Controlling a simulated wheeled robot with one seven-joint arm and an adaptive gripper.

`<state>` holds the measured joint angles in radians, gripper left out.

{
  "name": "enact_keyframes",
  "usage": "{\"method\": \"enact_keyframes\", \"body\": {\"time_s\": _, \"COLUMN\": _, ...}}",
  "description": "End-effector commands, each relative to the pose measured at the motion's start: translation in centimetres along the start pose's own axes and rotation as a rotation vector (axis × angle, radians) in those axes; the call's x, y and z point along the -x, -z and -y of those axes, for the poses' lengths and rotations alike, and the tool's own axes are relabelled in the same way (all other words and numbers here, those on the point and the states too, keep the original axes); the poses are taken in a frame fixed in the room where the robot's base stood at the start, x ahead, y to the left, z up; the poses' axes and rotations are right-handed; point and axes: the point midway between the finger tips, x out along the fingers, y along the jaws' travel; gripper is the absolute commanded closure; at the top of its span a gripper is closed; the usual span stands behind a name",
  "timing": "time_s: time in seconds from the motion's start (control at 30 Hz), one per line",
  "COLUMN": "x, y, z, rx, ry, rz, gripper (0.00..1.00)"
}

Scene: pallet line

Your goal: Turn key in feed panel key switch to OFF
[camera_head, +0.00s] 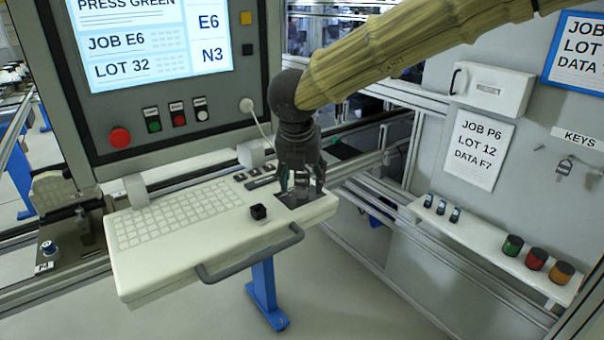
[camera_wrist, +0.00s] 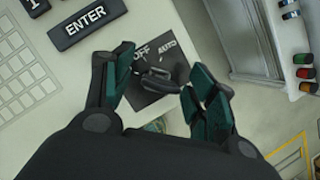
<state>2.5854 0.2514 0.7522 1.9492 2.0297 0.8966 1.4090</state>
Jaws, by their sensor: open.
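In the head view the dark plate (camera_head: 313,195) is at the right end of the keyboard console (camera_head: 180,262). My gripper (camera_head: 301,192) points down over this plate. In the wrist view its fingers (camera_wrist: 155,88) are open, one on each side of the switch, with nothing visibly held between them.
A dark handle bar (camera_head: 250,255) runs along the console's front edge. A screen panel (camera_head: 165,70) rises behind. A shelf (camera_head: 490,245) with small colored items and a hanging key (camera_head: 564,167) are to the right.

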Motion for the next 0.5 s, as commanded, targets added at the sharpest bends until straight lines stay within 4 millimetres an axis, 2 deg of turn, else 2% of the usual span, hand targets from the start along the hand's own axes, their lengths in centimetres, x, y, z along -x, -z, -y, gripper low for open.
{"method": "enact_keyframes", "body": {"time_s": 0.1, "x": -0.02, "y": 0.01, "z": 0.01, "rx": 0.000, "ry": 0.000, "rz": 0.000, "gripper": 0.45}}
{"method": "enact_keyframes", "body": {"time_s": 0.37, "x": -0.01, "y": 0.01, "z": 0.01, "rx": 0.000, "ry": 0.000, "rz": 0.000, "gripper": 0.92}}
{"method": "enact_keyframes", "body": {"time_s": 0.5, "x": 0.02, "y": 0.00, "z": 0.01, "rx": 0.003, "ry": -0.001, "rz": 0.000, "gripper": 0.92}}
